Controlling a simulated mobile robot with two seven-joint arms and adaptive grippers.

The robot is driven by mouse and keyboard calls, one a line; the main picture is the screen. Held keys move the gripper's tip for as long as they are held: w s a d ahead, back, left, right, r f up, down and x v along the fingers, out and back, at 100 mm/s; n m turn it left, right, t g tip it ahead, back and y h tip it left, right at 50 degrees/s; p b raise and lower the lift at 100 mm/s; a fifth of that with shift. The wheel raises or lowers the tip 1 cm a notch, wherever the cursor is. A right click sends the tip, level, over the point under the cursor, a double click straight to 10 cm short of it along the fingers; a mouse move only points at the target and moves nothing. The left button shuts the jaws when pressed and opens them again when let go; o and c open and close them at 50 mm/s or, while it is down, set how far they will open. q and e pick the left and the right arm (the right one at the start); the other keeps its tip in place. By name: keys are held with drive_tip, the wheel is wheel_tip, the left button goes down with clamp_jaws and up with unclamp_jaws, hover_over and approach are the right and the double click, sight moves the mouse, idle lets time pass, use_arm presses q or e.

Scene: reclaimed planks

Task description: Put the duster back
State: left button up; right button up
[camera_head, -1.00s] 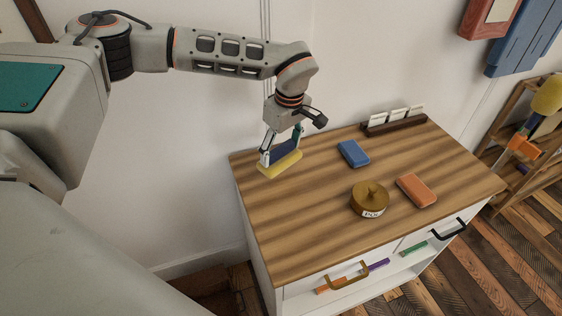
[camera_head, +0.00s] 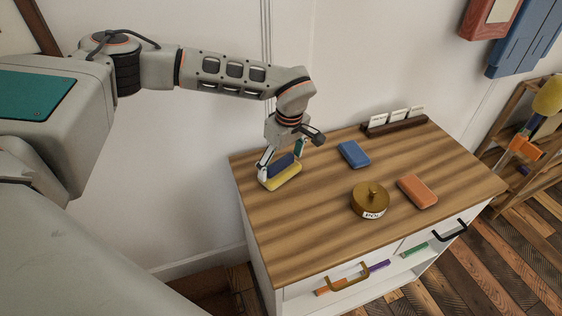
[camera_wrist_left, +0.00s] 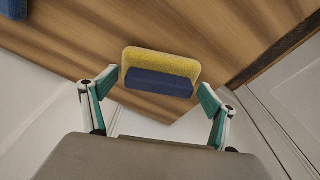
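The duster (camera_head: 284,178), a yellow pad with a dark blue back, is on the wooden cabinet top (camera_head: 300,222) near its back left corner. In the left wrist view the duster (camera_wrist_left: 160,62) lies between my left fingertips, with narrow gaps visible at both ends. My left gripper (camera_head: 281,163) is open around it. Whether the pad's whole underside touches the wood is hidden. A blue block (camera_head: 353,154) and an orange block (camera_head: 417,191) lie farther right on the top. My right gripper is not in view.
A round brass-coloured pot with a label (camera_head: 370,199) stands mid-top. A dark holder with white cards (camera_head: 394,122) sits along the back edge. The wall is close behind. Cabinet drawers in front show handles (camera_head: 347,276). A wooden shelf (camera_head: 510,150) stands right.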

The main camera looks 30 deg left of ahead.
sight(285, 174)
use_arm(q)
drive_tip(key=shift+r, duration=0.3)
wheel_tip(285, 174, up, 12)
drive_tip(key=d, duration=0.1)
drive_tip(key=shift+s+d+f+p, duration=0.2)
drive_tip(key=shift+s+d+p, duration=0.1)
drive_tip(key=shift+d+p, duration=0.05)
idle(0.5)
